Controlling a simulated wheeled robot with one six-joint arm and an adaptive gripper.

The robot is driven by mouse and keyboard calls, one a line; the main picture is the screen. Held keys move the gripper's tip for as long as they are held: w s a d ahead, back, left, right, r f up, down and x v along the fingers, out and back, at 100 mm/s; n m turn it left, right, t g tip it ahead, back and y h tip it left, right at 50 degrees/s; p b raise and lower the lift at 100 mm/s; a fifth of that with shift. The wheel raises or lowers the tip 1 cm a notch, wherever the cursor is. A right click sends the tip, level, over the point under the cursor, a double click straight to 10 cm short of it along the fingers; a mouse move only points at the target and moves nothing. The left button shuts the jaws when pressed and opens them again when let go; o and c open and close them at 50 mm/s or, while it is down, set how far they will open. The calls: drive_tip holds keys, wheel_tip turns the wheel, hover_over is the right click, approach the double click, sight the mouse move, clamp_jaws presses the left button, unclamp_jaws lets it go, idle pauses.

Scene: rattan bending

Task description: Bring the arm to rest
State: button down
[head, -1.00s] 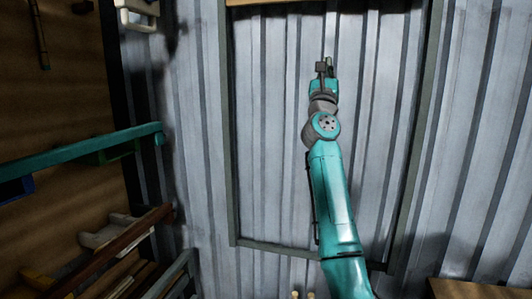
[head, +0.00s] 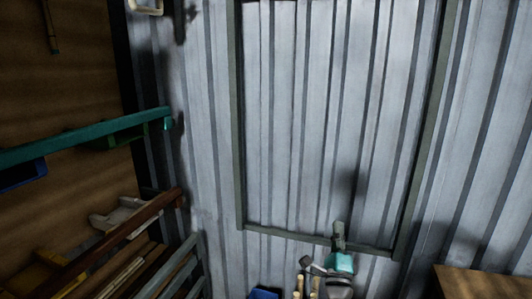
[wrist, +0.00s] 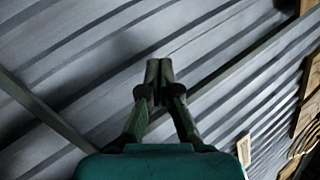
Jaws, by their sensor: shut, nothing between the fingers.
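My gripper (head: 338,232) shows low in the head view, just in front of the lower frame bar on the corrugated wall.
A shelf rack with a teal bar (head: 85,138) and a brown bar (head: 115,240) stands at the left. Wooden sticks (head: 313,286) and a blue bin (head: 264,294) show at the bottom edge. A wooden surface (head: 480,283) is at lower right.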

drive_tip(key=s+f+n+g+y, duration=0.1)
drive_tip(key=s+f+n, duration=0.3)
drive_tip(key=s+f, duration=0.45)
drive_tip(key=s+f+n+g+y, duration=0.1)
drive_tip(key=s+f+n, duration=0.35)
drive_tip(key=s, duration=0.65)
drive_tip(key=s+f+n+g+y, duration=0.1)
drive_tip(key=s+f+n, duration=0.2)
drive_tip(key=s+f, duration=0.6)
drive_tip(key=s+a+r+n+g, duration=0.1)
drive_tip(key=s+n, duration=0.5)
drive_tip(key=s, duration=1)
drive_tip(key=s+r+n+g+y, duration=0.1)
drive_tip(key=s+r+n+g, duration=0.2)
drive_tip(key=s, duration=1.3)
drive_tip(key=n+g, duration=0.1)
drive_tip(key=n, duration=0.2)
drive_tip(key=shift+s+a+r+y, duration=0.25)
drive_tip(key=shift+a+r+y, duration=0.05)
drive_tip(key=shift+a+r, duration=0.05)
